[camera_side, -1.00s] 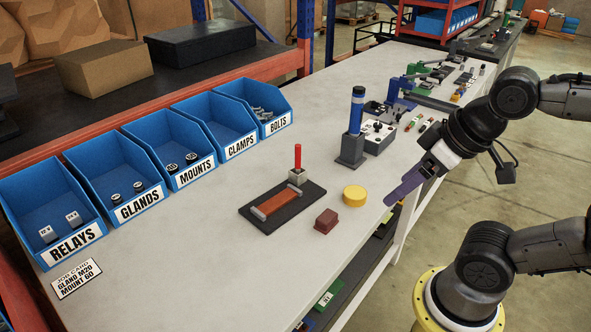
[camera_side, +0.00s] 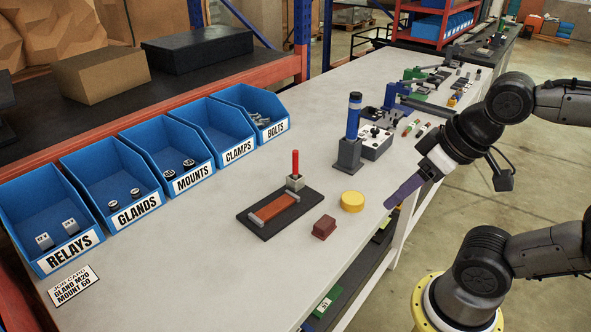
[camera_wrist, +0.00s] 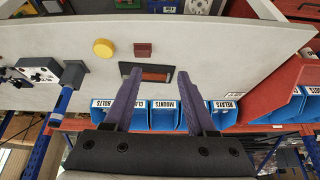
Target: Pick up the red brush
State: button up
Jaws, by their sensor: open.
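The red brush is most likely the thin red stick (camera_side: 295,163) standing upright in a small grey block (camera_side: 295,183). The block is at the back corner of a dark plate (camera_side: 252,230) that also bears an orange-red strip (camera_side: 273,208). In the wrist view the dark plate (camera_wrist: 124,66) and its strip (camera_wrist: 152,77) show beyond the fingers; I cannot make out the red stick there. My gripper (camera_side: 389,204), with purple fingers, is over the bench's right edge, well apart from the stick. It also shows open and empty in the wrist view (camera_wrist: 159,72).
A yellow disc (camera_side: 352,201) and a dark red block (camera_side: 324,224) lie between my gripper and the plate. A tall blue-topped post (camera_side: 350,150) stands behind the disc. Blue labelled bins (camera_side: 185,150) line the left side.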

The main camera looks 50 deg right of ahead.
jog(key=w+r+m, duration=0.6)
jog(key=w+r, duration=0.2)
jog(key=r, duration=0.1)
jog(key=m+g, duration=0.5)
jog(key=m, duration=0.4)
send_over(296, 151)
notch_tip(296, 151, down, 15)
notch_tip(296, 151, down, 7)
jog(key=shift+a+r, duration=0.1)
jog(key=shift+f, duration=2.85)
jog(key=shift+c, duration=0.2)
grip_shut()
